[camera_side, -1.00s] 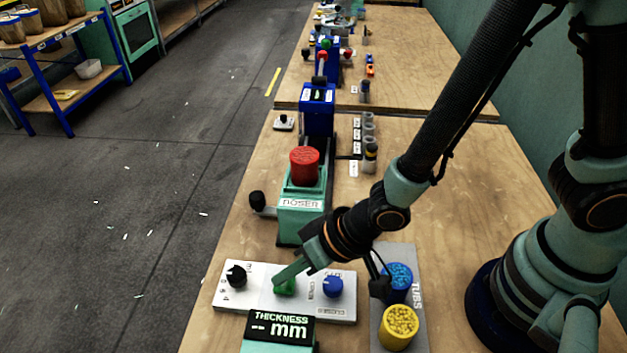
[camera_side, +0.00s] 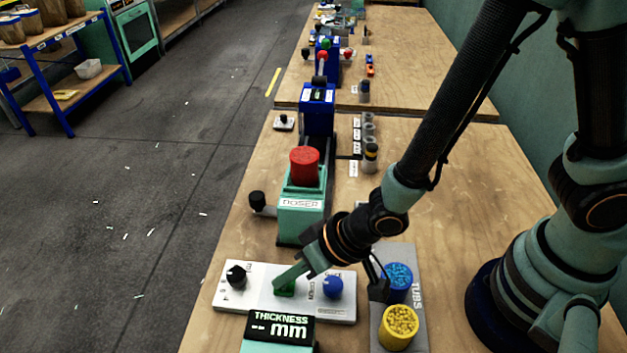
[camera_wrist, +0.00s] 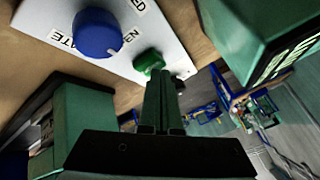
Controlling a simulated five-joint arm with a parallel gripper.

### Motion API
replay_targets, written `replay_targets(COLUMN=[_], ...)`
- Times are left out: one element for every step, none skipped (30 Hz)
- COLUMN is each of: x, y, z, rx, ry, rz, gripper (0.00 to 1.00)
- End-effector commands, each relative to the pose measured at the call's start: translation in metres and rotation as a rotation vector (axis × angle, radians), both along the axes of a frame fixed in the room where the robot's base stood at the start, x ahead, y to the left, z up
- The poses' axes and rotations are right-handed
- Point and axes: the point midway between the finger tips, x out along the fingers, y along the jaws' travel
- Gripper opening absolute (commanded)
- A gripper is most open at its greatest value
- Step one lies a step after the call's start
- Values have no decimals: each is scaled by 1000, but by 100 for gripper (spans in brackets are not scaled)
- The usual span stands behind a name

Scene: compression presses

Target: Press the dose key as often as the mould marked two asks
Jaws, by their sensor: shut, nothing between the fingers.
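A green key (camera_side: 288,291) sits on the white control panel (camera_side: 255,302), between a black knob (camera_side: 236,275) and a blue knob (camera_side: 332,287). My gripper (camera_side: 277,284) is shut and empty, with its tips at the green key. In the wrist view my gripper (camera_wrist: 160,78) reaches to the green key (camera_wrist: 148,61); I cannot tell whether it touches or presses it. The machine labelled DOSER (camera_side: 301,215) stands behind the panel with a red top. Several small moulds (camera_side: 369,132) stand in a row with white labels, too small to read here.
A THICKNESS mm display (camera_side: 281,327) stands in front of the panel. A tray marked TUBS (camera_side: 418,318) holds a tub of blue pellets (camera_side: 398,278) and one of yellow pellets (camera_side: 399,325). A blue press (camera_side: 318,108) stands farther back.

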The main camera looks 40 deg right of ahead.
Motion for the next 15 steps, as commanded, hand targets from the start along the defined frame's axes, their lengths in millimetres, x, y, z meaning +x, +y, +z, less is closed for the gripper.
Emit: replay_targets(x=[0, 0, 0, 0, 0, 0, 0, 0, 0, 0, 0, 0, 0, 0, 0], y=[0, 0, 0, 0, 0, 0, 0, 0, 0, 0, 0, 0, 0, 0, 0], z=[-1, -1, -1, -1, -1, -1, -1, -1, 0, 0, 0, 1, 2, 4, 5], rx=[-1, 0, 0, -1, -1, -1, -1, -1, -1, -1, -1, -1, -1, 0, 0], ry=[1, 1, 1, 1, 1, 1, 1, 1, 1, 1, 1, 1, 1, 0, 0], rz=[0, 0, 0, 0, 0, 0, 0, 0, 0, 0, 0, 0, 0, 0, 0], gripper=[0, 0, 0, 0, 0, 0, 0, 0, 0, 0, 0, 0, 0, 0, 0])
